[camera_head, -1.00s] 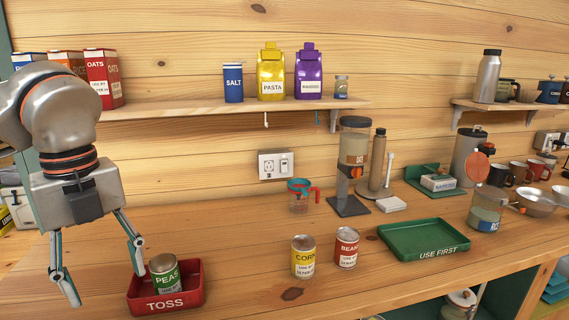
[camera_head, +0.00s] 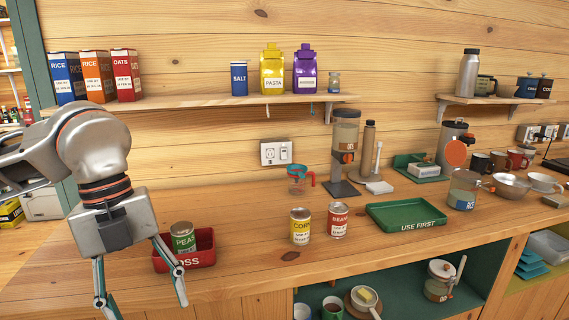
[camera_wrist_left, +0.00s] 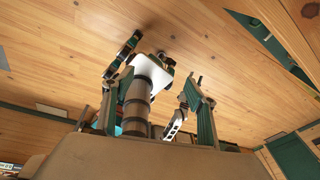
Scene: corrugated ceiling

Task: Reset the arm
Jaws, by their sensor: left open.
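My left gripper (camera_head: 143,300) is open and empty in the head view, pointing down at the lower left. Its fingers are spread wide; one passes in front of the left part of the red TOSS tray (camera_head: 204,257), hiding part of its lettering. A green PEAS can (camera_head: 183,240) stands in that tray, apart from the fingers as far as I can tell. My left wrist view shows wooden planks and parts of my own body, with no can or tray in it.
Dispensers and cups line the back. A wall shelf (camera_head: 200,101) holds boxes and bags above.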

